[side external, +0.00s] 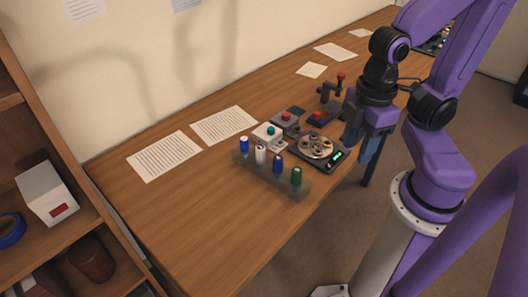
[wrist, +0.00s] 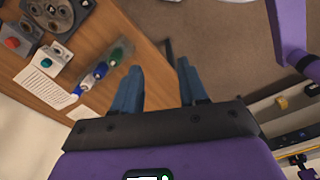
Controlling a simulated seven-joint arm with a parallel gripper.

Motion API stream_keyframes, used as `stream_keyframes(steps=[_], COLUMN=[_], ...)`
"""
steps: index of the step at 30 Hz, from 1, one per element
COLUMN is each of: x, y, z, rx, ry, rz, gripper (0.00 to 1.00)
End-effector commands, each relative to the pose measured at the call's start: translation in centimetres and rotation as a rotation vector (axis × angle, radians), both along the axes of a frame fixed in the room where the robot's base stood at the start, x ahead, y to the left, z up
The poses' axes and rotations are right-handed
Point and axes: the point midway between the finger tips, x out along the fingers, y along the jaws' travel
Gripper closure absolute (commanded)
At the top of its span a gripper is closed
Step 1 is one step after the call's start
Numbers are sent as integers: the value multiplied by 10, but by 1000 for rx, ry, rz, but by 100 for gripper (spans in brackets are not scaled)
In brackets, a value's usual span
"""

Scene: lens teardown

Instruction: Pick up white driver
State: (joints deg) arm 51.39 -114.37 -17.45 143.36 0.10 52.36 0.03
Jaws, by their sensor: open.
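The white driver (side external: 261,154) stands upright in a translucent rack (side external: 252,174) on the wooden table, between a blue driver (side external: 244,145) and a dark blue driver (side external: 278,163). A green driver (side external: 297,176) stands at the rack's near end. My gripper (side external: 361,150) is to the right of the rack, by the table's edge, apart from the drivers. In the wrist view my gripper (wrist: 159,66) is open with nothing between its fingers.
A dark device with a round metal plate (side external: 318,146) sits between the rack and my gripper. Button boxes (side external: 268,134) stand behind the rack. Paper sheets (side external: 165,155) lie to the left. The table's front left is clear. A shelf (side external: 70,215) stands at far left.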

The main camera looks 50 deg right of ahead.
Motion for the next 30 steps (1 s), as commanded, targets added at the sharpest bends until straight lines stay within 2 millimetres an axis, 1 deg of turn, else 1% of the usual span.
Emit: stream_keyframes(steps=[13,14,15,16,25,28,30], x=[0,0,0,0,2,10,20], y=[0,0,0,0,1,4,8], z=[0,0,0,0,0,1,1], rx=[0,0,0,0,0,0,-2], ry=[0,0,0,0,0,2,4], rz=[0,0,0,0,-12,-77,-164], gripper=[57,54,41,39,39,39,39])
